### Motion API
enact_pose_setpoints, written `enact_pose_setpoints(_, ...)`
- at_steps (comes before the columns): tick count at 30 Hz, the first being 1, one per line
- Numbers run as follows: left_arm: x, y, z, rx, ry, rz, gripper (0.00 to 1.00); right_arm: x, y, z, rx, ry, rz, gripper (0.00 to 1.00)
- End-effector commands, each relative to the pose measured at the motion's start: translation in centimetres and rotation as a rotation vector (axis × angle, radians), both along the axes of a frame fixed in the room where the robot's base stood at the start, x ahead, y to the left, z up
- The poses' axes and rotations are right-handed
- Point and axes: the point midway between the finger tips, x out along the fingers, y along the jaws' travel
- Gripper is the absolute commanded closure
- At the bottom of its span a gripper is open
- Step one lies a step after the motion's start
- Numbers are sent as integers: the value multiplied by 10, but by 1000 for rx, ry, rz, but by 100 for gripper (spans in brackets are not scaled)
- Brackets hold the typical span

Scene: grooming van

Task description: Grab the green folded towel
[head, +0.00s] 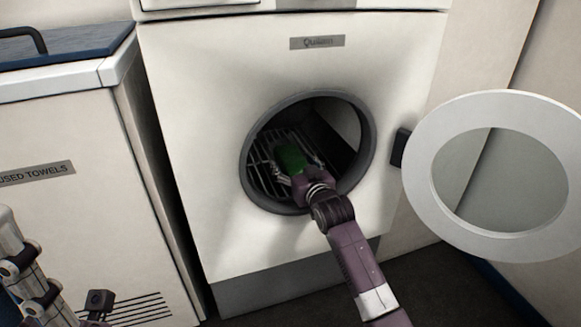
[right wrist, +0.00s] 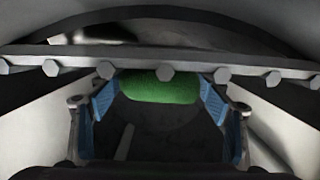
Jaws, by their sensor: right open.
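The green folded towel (head: 291,157) lies on a wire rack inside the round opening of the white machine. My right gripper (head: 299,168) reaches through the opening, with its fingers open around the towel's near end. In the right wrist view, the rounded green towel (right wrist: 158,87) shows between and slightly beyond the blue finger pads of the right gripper (right wrist: 158,105).
The round door (head: 420,190) stands open to the right. A cabinet labelled "used towels" (head: 75,130) stands at the left. The rack (head: 262,165) has bare room left of the towel.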

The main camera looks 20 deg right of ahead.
Motion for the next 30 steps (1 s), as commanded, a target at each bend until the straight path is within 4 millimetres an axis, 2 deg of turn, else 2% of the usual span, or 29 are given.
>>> enact_pose_setpoints(3,0,0,1,1,-18,1,83,9,1,-2,0,-1,1,29)
enact_pose_setpoints(11,0,-1,3,1,-19,1,83,10,0,-1,0,-1,1,29)
enact_pose_setpoints(23,0,-1,3,1,-20,1,83,10,0,-1,-1,0,0,73)
enact_pose_setpoints(30,0,-1,4,1,-20,1,83,10,0,0,-1,-1,0,74)
